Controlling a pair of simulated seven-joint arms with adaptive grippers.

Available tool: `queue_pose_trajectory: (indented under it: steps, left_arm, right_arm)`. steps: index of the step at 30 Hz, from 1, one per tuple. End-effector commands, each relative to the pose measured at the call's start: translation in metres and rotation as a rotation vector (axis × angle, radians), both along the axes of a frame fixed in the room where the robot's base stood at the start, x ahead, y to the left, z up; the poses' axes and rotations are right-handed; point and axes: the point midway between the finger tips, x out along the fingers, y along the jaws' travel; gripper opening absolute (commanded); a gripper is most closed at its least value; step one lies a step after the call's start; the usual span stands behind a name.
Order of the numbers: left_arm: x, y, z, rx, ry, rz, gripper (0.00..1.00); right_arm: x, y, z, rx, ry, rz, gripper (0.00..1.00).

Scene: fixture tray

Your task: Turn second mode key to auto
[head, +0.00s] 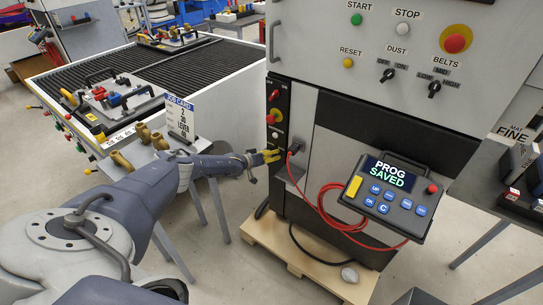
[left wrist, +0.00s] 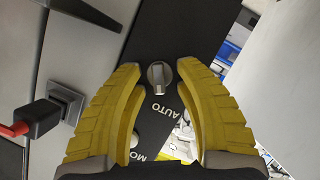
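The mode key (left wrist: 159,75) is a small grey metal key switch on a black panel strip. The word AUTO is printed beside it, and a partly hidden label starting with MO lies nearer the gripper. In the left wrist view, the yellow fingers of my left gripper (left wrist: 159,84) are spread on either side of the key, with gaps showing on both sides. In the head view, my left gripper (head: 270,156) is at the lower part of the machine's narrow black panel (head: 274,102) and hides the key there. My right gripper is not in view.
A black plug with a red cable (left wrist: 38,119) sits close left of the fingers. In the head view, the red cable (head: 322,200) runs to a pendant (head: 388,197) reading PROG SAVED. A red emergency button (head: 271,118) is above the gripper. A job card (head: 181,115) stands left.

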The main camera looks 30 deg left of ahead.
Motion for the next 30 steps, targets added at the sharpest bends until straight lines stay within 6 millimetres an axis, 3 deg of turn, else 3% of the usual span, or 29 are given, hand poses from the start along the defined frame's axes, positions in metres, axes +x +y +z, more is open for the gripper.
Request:
queue_pose_trajectory:
  steps: [14, 30]
  left_arm:
    - [-0.025, 0.007, 0.008, -0.001, 0.001, 0.0, 0.33]
    - [-0.089, 0.024, 0.031, -0.001, 0.002, -0.001, 0.33]
  right_arm:
    - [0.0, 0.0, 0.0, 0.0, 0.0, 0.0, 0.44]
    - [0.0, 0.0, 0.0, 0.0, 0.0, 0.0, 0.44]
